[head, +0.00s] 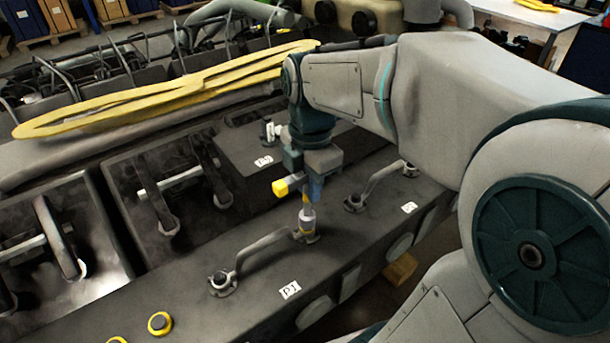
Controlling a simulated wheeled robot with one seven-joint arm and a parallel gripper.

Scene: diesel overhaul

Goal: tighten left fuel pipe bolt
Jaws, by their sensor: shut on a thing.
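My gripper (314,186) points down and is shut on a wrench-like tool (307,213) with a grey lower end and a yellow part sticking out to the left. The tool stands about upright over the right end of the nearer-left fuel pipe (262,245). Its tip appears to meet the bolt there, which it mostly hides. The bolt (219,279) at this pipe's left end is in plain view, with nothing on it. A second fuel pipe (380,179) lies farther right, with bolted flanges at both ends.
The dark engine block (250,300) carries white labels (290,290) beside the pipes. Open bays with metal rods (170,183) lie to the left. A long yellow frame (160,90) spans the back. Two yellow-ringed fittings (160,323) sit at the front.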

